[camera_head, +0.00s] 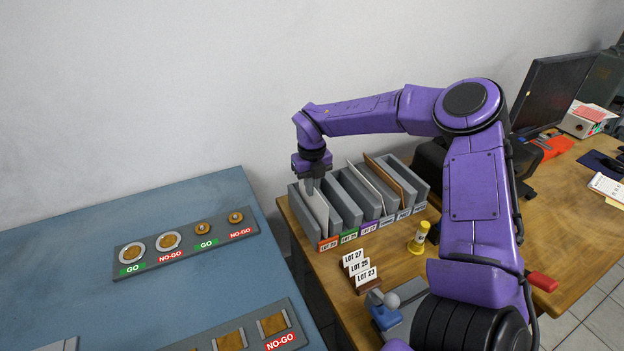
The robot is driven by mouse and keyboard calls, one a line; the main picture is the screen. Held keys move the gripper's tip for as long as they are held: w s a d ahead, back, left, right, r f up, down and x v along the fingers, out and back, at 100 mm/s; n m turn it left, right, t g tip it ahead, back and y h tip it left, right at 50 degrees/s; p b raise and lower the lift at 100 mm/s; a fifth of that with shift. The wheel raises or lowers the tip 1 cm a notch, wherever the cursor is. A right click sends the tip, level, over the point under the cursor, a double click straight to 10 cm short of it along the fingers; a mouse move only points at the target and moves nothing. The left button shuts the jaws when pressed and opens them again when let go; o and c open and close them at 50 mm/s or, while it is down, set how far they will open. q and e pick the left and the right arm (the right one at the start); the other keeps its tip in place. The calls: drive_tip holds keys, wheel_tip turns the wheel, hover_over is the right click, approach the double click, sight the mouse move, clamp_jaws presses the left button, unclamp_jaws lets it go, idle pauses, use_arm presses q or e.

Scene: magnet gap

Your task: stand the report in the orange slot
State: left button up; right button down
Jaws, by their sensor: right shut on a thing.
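The report (316,210) is a thin white board standing nearly upright, slightly tilted, in the leftmost slot of the grey rack (344,205). That slot carries the orange label (328,243). My right gripper (310,189) points down at the report's top edge and is shut on it. The fingertips are small in this view, and the report's lower edge is hidden by the rack. My left gripper is out of view.
Other slots to the right hold a white board (366,187) and a brown board (386,177). Lot cards (360,269), a yellow-capped timer (419,238) and a blue device (383,310) stand in front. A blue table (120,225) with gauge boards is at left.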

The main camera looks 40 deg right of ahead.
drive_tip(key=shift+f, duration=0.55)
drive_tip(key=c, duration=1.2)
unclamp_jaws()
wheel_tip(320, 180, up, 11)
drive_tip(key=shift+f+b, duration=0.2)
drive_tip(key=shift+b, duration=0.45)
